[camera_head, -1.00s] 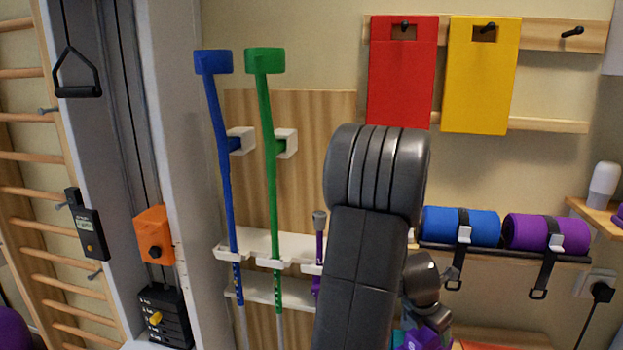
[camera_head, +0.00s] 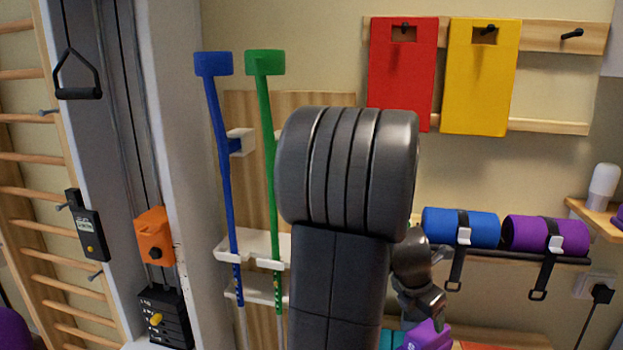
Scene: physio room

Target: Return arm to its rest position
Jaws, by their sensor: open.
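My arm stands up through the middle of the head camera view, with a large dark ribbed joint at the top. Smaller dark wrist parts of my arm show just right of the upper link. I cannot make out the gripper's fingers in this view. No held object can be made out.
A blue crutch (camera_head: 222,160) and a green crutch (camera_head: 269,160) hang in a rack left of my arm. A red board (camera_head: 402,80) and a yellow board (camera_head: 480,85) hang above right. Blue roll (camera_head: 445,225) and purple roll (camera_head: 530,232) lie on a rail. A purple item (camera_head: 428,337) is low.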

